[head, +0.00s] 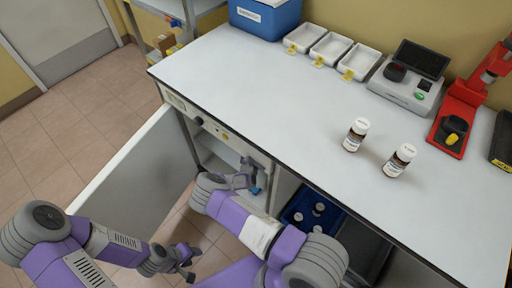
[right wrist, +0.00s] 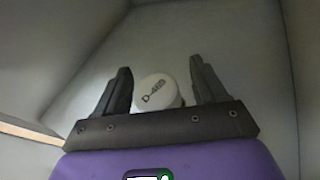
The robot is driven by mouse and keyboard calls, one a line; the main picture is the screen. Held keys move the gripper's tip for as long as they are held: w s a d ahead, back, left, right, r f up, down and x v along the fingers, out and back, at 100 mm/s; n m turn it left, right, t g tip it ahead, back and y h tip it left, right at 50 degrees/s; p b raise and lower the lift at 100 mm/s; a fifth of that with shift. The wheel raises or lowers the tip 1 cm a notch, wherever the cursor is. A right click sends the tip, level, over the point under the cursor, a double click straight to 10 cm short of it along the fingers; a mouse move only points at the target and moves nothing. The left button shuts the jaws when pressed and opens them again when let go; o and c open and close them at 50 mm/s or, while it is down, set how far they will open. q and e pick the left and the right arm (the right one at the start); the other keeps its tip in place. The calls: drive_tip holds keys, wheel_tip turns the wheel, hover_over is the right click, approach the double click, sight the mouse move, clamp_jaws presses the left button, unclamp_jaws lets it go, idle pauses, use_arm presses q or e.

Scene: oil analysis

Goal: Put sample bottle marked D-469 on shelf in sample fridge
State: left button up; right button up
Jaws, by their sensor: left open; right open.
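The sample fridge (head: 212,150) is under the counter with its door (head: 135,172) swung open to the left. My right gripper (right wrist: 160,66) reaches inside it and is open. In the right wrist view, a white bottle cap (right wrist: 157,91) marked D-469 is between its spread fingers, with gaps on both sides. The bottle's body is hidden below the cap. It stands over a pale surface inside the fridge. In the head view, the right gripper (head: 245,180) is small and partly hidden by my arm. My left gripper (head: 190,262) is open and empty, low beside the door.
Two brown sample bottles (head: 355,134) (head: 399,160) with white caps stand on the counter (head: 270,95). A blue crate (head: 298,207) with capped bottles is below, right of the fridge. White trays (head: 330,48), an instrument (head: 406,90) and a red stand (head: 455,115) line the back.

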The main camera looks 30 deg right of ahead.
drive_tip(key=shift+s+a+r, duration=0.1)
drive_tip(key=shift+r, duration=0.1)
drive_tip(key=p+v, duration=0.3)
drive_tip(key=v, duration=0.8)
drive_tip(key=shift+s+a, duration=0.2)
drive_tip(key=shift+s, duration=0.1)
